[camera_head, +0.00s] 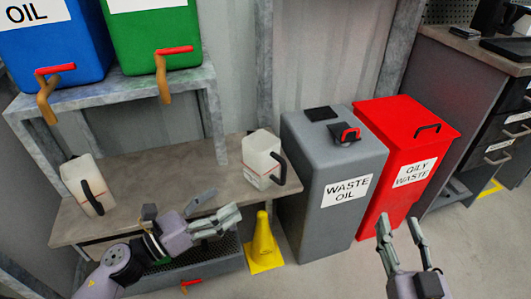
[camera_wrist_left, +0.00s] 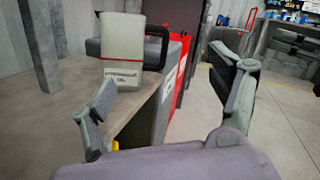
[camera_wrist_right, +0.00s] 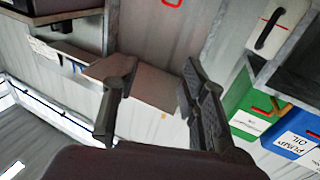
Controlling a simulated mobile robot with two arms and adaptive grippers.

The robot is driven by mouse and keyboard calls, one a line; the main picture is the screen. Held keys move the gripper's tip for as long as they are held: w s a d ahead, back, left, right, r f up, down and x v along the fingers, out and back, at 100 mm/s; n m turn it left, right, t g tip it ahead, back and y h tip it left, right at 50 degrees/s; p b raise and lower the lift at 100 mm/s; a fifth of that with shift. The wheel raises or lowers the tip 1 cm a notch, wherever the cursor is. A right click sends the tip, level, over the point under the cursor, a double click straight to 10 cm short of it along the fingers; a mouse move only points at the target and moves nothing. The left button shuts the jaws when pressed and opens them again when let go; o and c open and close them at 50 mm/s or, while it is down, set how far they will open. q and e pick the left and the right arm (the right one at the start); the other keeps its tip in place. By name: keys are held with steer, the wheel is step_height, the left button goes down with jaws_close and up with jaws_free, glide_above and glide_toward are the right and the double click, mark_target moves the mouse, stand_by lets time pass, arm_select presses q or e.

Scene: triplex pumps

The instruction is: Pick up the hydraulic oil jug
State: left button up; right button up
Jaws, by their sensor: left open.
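A white jug with a black handle and a red line (camera_head: 262,160) stands upright at the right end of the table. In the left wrist view this jug (camera_wrist_left: 123,45) is ahead, beyond the left finger, its label too small to read surely. A second white jug with a black handle (camera_head: 84,183) stands at the table's left end. My left gripper (camera_head: 219,208) is open and empty in front of the table, below and left of the right jug, not touching it. My right gripper (camera_head: 399,226) is open and empty, in front of the red bin.
A grey waste oil bin (camera_head: 345,215) and a red oily waste bin (camera_head: 405,140) stand right of the table (camera_head: 150,150). A yellow cone (camera_head: 263,245) is on the floor. Blue (camera_head: 55,50) and green (camera_head: 150,35) containers with taps sit on the upper shelf.

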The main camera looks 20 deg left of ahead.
arm_select(q)
steer(key=a+m, duration=0.1)
steer(key=a+y, duration=0.1)
steer(key=w+a+f+m+y, duration=0.1)
steer(key=a, duration=0.1)
steer(key=shift+w+m, duration=0.1)
steer(key=shift+m, duration=0.2)
steer(key=p, duration=0.3)
glide_toward(250, 165)
steer(key=x, duration=0.7)
steer(key=shift+d+r, duration=0.15)
steer(key=shift+d, duration=0.15)
steer(key=shift+w+d, duration=0.15)
steer(key=shift+d, duration=0.05)
steer(key=x, duration=0.4)
steer(key=shift+w+a, duration=0.2)
steer(key=shift+w+d+f, duration=0.2)
steer(key=shift+w+d, duration=0.05)
steer(key=shift+w, duration=0.15)
arm_select(e)
steer(key=s+d+f+g+h, duration=0.1)
steer(key=s+f+g, duration=0.2)
steer(key=f, duration=0.3)
steer(key=s+d+f+g+h, duration=0.1)
steer(key=s+d+f+g, duration=0.1)
steer(key=f+g, duration=0.3)
steer(key=shift+s+d+f+h, duration=0.3)
steer(key=shift+s+f, duration=0.4)
steer(key=shift+f, duration=0.05)
